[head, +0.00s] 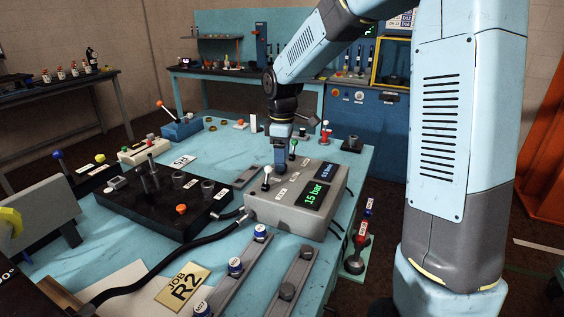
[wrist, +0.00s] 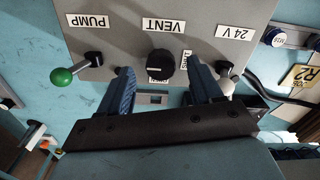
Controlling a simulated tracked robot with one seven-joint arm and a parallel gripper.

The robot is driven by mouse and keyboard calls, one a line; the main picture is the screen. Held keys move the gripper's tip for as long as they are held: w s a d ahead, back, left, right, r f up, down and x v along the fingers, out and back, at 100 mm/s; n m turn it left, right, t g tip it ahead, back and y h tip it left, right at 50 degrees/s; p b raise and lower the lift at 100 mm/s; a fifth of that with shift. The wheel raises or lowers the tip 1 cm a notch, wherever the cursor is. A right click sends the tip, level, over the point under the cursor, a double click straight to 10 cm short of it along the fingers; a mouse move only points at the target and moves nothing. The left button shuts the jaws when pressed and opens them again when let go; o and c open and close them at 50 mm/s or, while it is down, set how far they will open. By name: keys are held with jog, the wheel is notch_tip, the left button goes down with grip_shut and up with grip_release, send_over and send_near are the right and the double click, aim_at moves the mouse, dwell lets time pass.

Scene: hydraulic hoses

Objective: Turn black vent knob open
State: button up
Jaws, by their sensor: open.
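The black vent knob (wrist: 160,67) is round and sits on the grey control box (head: 296,205), beside the VENT label (wrist: 164,27). My gripper (wrist: 162,72) is open in the wrist view, with one blue finger to the left of the knob and one to the right. Gaps show between the fingers and the knob. A pale line marks the knob's face. Two small labels lie close to the knob, one beside it and one below it, partly hard to read. In the head view my gripper (head: 281,168) points down at the box, and the knob cannot be made out.
A green-tipped lever (wrist: 62,76) stands left of the knob by the PUMP label, and a white-tipped lever (wrist: 226,86) is close to the right finger.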

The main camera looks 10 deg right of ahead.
jog(key=shift+f, duration=1)
jog(key=shift+c, duration=0.4)
jog(key=c, duration=1)
